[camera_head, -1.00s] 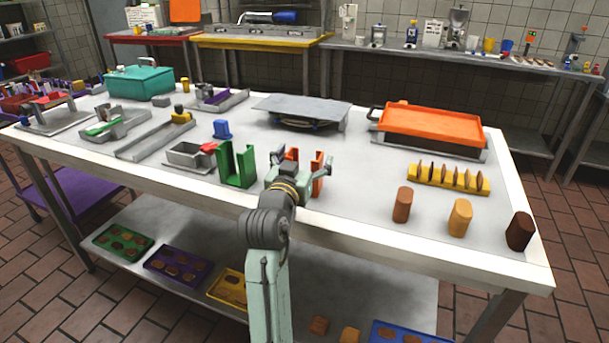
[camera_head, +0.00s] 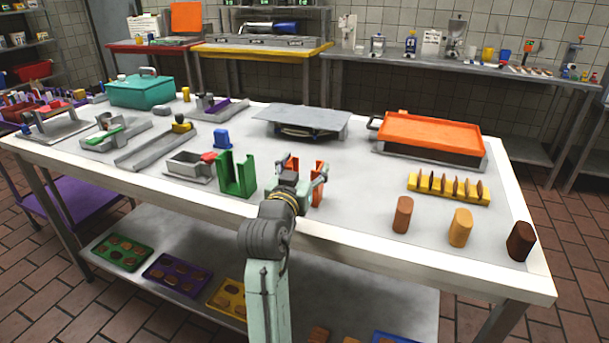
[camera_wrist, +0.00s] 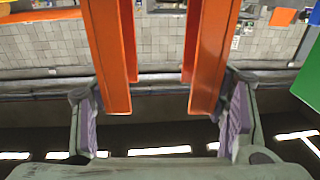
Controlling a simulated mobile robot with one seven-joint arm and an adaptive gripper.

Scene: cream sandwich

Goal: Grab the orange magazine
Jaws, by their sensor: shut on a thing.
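The orange magazine (camera_head: 318,183) is an upright, open-fronted holder near the front edge of the white table, just right of the green magazine (camera_head: 237,174). My gripper (camera_head: 301,178) is around it and partly hides it in the head view. In the wrist view the two orange walls of the magazine (camera_wrist: 110,60) stand between my purple-padded fingers (camera_wrist: 160,118), which are shut on its outer sides. Its base is hidden, so I cannot tell whether it touches the table.
The green magazine stands close on the left. A yellow rack (camera_head: 448,188) and three cylinders, light brown (camera_head: 402,215), tan (camera_head: 460,228) and dark brown (camera_head: 520,242), stand to the right. A grey plate device (camera_head: 302,121) is behind. The tabletop between is clear.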

